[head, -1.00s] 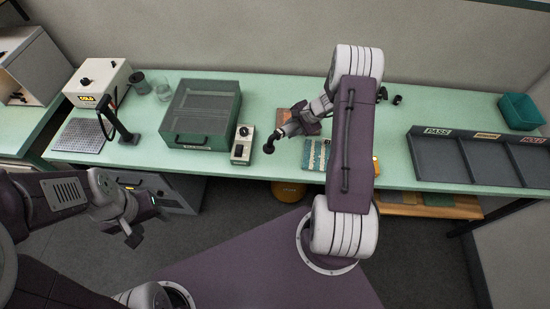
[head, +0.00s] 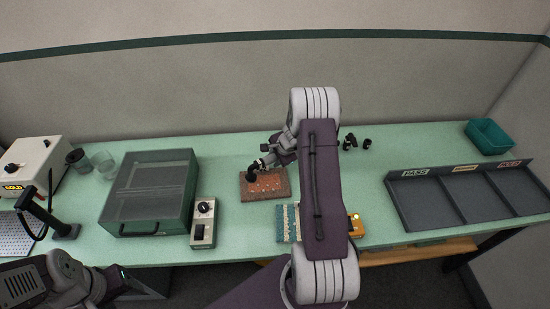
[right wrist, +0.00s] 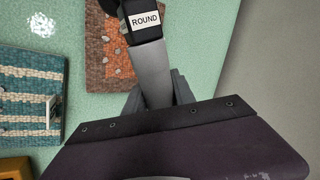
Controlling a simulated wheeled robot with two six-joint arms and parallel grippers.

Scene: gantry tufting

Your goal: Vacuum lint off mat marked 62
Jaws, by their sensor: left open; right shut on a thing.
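A brown-orange mat (head: 275,191) with pale lint specks lies mid-table; it also shows in the right wrist view (right wrist: 104,62). A teal-and-cream striped mat (head: 282,223) lies nearer the front, partly behind my right arm; it shows in the right wrist view (right wrist: 30,98). I can read no number on either mat. My right gripper (head: 264,163) is shut on a dark nozzle (head: 253,170) labelled ROUND (right wrist: 145,20). The nozzle is over the brown mat's upper left part; I cannot tell if it touches. My left gripper (head: 120,284) is open and empty at lower left.
A green lidded box (head: 150,190) and a switch box (head: 203,222) stand left of the mats. Small black pieces (head: 350,142) stand behind my right arm. A yellow object (head: 355,226) is near the front edge. A grey sorting tray (head: 425,208) and teal bin (head: 489,137) are right.

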